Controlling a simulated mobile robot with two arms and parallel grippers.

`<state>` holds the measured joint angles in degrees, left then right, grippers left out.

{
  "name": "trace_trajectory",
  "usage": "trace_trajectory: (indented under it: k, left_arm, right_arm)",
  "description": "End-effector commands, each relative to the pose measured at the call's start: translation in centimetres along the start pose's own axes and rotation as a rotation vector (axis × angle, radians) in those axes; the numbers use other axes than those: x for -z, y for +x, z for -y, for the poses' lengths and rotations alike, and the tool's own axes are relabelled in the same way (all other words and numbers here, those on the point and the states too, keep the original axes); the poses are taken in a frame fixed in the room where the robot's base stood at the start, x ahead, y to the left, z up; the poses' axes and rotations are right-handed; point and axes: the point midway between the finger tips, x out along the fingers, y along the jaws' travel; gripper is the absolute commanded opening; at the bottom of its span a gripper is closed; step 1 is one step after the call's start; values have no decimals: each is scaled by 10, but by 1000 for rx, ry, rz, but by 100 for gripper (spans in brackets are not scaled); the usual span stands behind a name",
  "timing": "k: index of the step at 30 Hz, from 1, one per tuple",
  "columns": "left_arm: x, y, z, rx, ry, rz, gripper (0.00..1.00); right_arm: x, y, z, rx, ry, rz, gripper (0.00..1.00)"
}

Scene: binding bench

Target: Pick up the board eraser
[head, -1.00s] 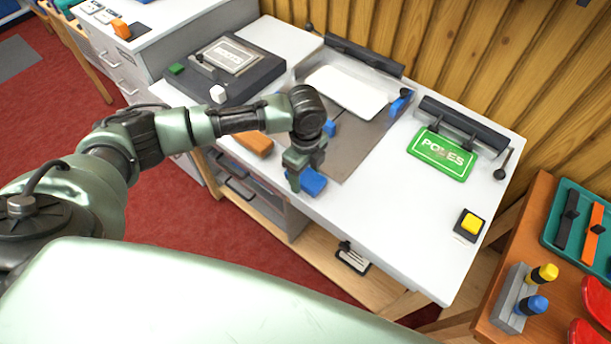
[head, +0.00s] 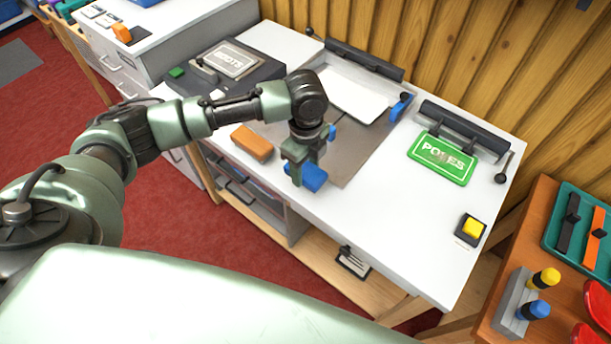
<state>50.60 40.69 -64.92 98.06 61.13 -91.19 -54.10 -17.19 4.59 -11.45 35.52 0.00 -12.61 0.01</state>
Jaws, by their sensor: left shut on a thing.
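A blue block (head: 314,180), which looks like the board eraser, is at the front edge of the white bench. My left gripper (head: 304,172) points down and is shut on it. The fingers hide part of the block. I cannot tell whether it touches the bench top or is just above it. My right gripper is not in view.
An orange-brown block (head: 252,142) lies left of my gripper. Behind is a grey tray with a white sheet (head: 354,96). To the right are a green sign (head: 441,158) under a dark clamp and a yellow button (head: 473,228).

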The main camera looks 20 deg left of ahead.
Motion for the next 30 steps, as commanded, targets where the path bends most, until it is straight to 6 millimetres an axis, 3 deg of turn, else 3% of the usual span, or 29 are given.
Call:
trace_trajectory:
  k: [9,15,21,30]
  left_arm:
    - [0,-94,2,7,0,1,8]
    - [0,-135,1,5,0,1,8]
    - [0,-154,0,2,0,0,8]
    - [0,-157,0,0,-1,0,8]
  right_arm:
    - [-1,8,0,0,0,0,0]
    - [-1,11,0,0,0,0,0]
    - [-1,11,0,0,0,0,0]
    - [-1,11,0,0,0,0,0]
